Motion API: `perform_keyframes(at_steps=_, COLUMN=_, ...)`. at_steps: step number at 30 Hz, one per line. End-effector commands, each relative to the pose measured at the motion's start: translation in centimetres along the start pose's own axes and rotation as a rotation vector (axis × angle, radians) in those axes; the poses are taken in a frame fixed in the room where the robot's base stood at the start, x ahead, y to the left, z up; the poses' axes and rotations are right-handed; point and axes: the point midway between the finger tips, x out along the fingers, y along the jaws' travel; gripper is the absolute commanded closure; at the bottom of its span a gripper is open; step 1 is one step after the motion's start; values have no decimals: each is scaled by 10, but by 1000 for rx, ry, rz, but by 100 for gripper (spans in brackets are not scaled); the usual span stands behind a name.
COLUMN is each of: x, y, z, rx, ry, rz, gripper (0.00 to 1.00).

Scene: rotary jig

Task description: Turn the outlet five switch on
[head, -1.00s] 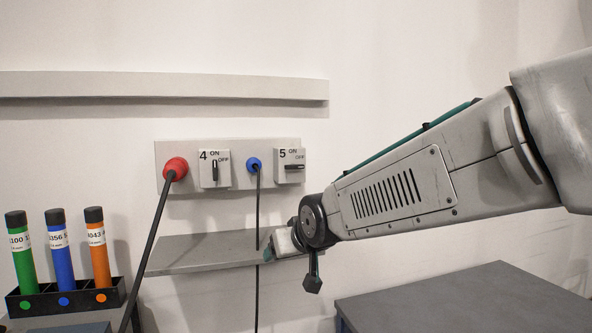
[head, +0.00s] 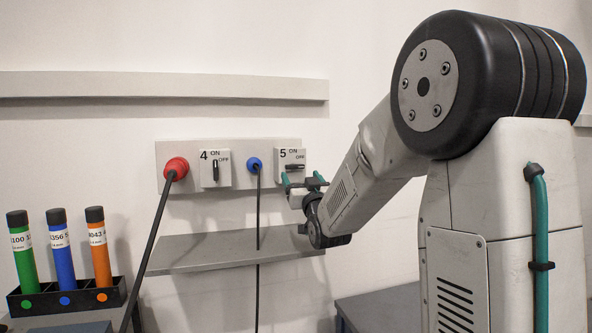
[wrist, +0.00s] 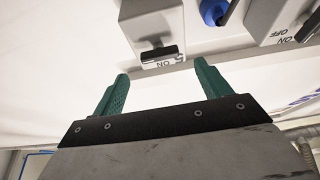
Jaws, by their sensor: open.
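The outlet five switch (head: 283,154) is a light grey box marked 5, ON and OFF, on the right of the wall panel. Its dark handle (head: 295,167) lies horizontal, in line with the OFF side. My gripper (head: 303,180) is just below and in front of this box, its teal fingers apart and empty. In the wrist view the picture is upside down: the switch box (wrist: 150,22) and its dark handle (wrist: 160,53) sit ahead of the gap between my open fingers (wrist: 162,75). No finger visibly touches the handle.
The outlet four switch (head: 208,176), with an upright handle, a red plug (head: 176,167) and a blue plug (head: 253,164) share the panel (head: 240,179). Their cables hang past a grey shelf (head: 200,256) below. A rack of coloured tubes (head: 42,300) stands at the lower left.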

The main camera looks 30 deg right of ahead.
Motion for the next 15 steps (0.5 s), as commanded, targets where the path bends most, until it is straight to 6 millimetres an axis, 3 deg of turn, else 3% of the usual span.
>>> perform_keyframes(at_steps=9, x=48, y=0, z=1, rx=0, ry=-2, rz=0, gripper=24)
perform_keyframes(at_steps=15, x=58, y=0, z=1, rx=0, ry=-3, rz=0, gripper=24)
